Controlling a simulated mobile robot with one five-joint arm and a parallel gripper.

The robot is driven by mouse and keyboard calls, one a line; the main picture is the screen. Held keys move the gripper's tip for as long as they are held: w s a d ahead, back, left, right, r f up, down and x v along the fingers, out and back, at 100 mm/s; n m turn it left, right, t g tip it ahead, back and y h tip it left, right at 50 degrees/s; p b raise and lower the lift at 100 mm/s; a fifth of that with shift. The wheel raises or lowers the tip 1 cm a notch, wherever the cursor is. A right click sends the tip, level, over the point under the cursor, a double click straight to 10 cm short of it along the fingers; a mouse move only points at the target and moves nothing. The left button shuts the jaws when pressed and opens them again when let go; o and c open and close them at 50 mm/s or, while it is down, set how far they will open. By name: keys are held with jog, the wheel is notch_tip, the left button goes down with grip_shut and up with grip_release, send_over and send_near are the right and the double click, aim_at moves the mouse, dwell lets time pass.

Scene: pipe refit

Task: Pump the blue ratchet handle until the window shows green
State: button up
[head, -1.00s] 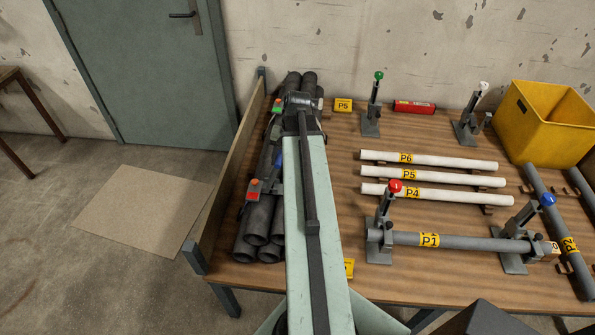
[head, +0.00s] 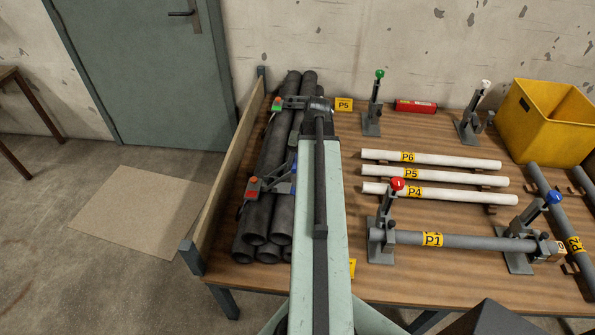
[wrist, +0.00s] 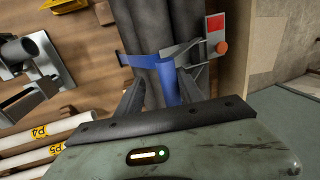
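A bundle of dark pipes (head: 266,215) lies at the bench's left end. Around it sits a near ratchet with a red window (head: 251,195), an orange button and a blue handle (head: 294,188), partly hidden by my arm. In the wrist view its window (wrist: 215,22) is red, and its blue handle (wrist: 166,68) points towards me between the fingers of my gripper (wrist: 160,80). The fingers stand apart; a gap shows on the handle's left, and the right finger is close to it. I cannot tell if it touches. In the head view my gripper is hidden behind my arm.
A second ratchet with a green window (head: 277,105) sits at the bundle's far end. A wooden side board (head: 232,165) borders the bundle on the left. White pipes (head: 432,175) and a red-knobbed clamp (head: 384,225) stand to the right. A yellow bin (head: 545,130) is at far right.

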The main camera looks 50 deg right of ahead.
jog(key=shift+w+a+r+p, duration=0.3)
jog(key=shift+w+r+p, duration=0.15)
jog(key=shift+r+p, duration=0.1)
jog(key=shift+w+a+r+p, duration=0.25)
jog(key=shift+w+r+p, duration=0.15)
jog(key=shift+r+p, duration=0.1)
jog(key=shift+w+a, duration=0.15)
jog(key=shift+w, duration=0.05)
jog(key=w, duration=0.1)
jog(key=w+a+r+p, duration=0.1)
jog(key=shift+w+a+r, duration=0.15)
jog(key=shift+w+a, duration=0.15)
